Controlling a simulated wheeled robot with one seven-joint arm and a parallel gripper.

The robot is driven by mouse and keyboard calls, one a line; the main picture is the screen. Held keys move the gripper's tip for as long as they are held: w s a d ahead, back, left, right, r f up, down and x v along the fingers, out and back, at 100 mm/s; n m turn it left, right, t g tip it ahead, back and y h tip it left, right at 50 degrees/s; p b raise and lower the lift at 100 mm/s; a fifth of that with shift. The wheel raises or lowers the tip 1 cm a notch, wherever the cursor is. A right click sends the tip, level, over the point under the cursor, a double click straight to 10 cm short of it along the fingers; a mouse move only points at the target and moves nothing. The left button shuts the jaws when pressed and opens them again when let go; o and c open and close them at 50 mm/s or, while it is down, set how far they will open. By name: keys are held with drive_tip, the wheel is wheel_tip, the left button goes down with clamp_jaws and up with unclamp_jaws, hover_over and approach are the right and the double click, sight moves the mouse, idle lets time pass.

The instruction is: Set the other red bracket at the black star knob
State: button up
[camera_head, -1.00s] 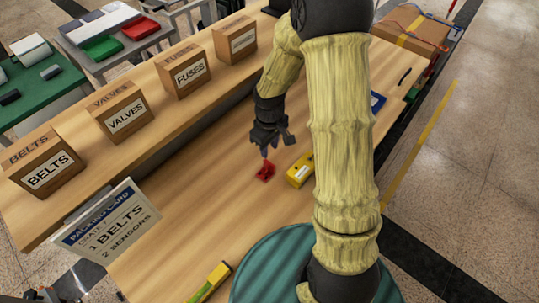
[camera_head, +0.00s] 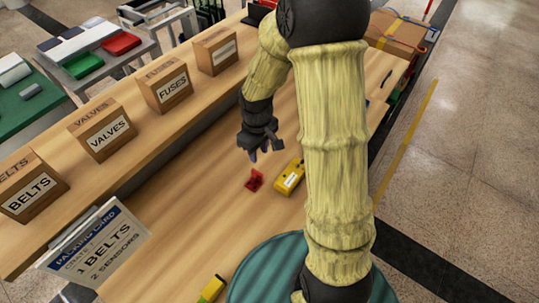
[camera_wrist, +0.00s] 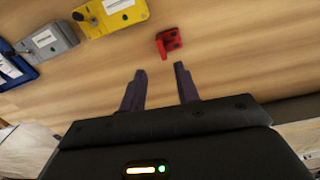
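One red bracket (camera_head: 254,180) lies on the wooden bench; it also shows in the wrist view (camera_wrist: 168,42), just beyond my fingertips. My gripper (camera_head: 262,152) is above the bench beside the bracket. In the wrist view my gripper (camera_wrist: 160,69) has its two fingers apart with nothing between them. A yellow device (camera_head: 290,178) lies right of the bracket; in the wrist view it (camera_wrist: 112,12) has a dark round part at its left end. I cannot tell whether that is the black star knob. No second red bracket is visible.
A grey device (camera_wrist: 48,42) and a blue-edged item (camera_wrist: 12,68) lie beyond the yellow one. Labelled boxes, including BELTS (camera_head: 32,188) and FUSES (camera_head: 166,84), stand on a raised shelf. A packing card (camera_head: 95,245) stands at front left. Another yellow item (camera_head: 212,289) lies near the front.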

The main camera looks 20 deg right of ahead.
drive_tip(key=s+d+r+m+t, duration=0.2)
drive_tip(key=s+r+m, duration=0.4)
drive_tip(key=s+r, duration=0.2)
drive_tip(key=s, duration=0.2)
drive_tip(key=shift+s+d, duration=0.15)
drive_tip(key=shift+s, duration=0.2)
drive_tip(key=shift+o, duration=0.5)
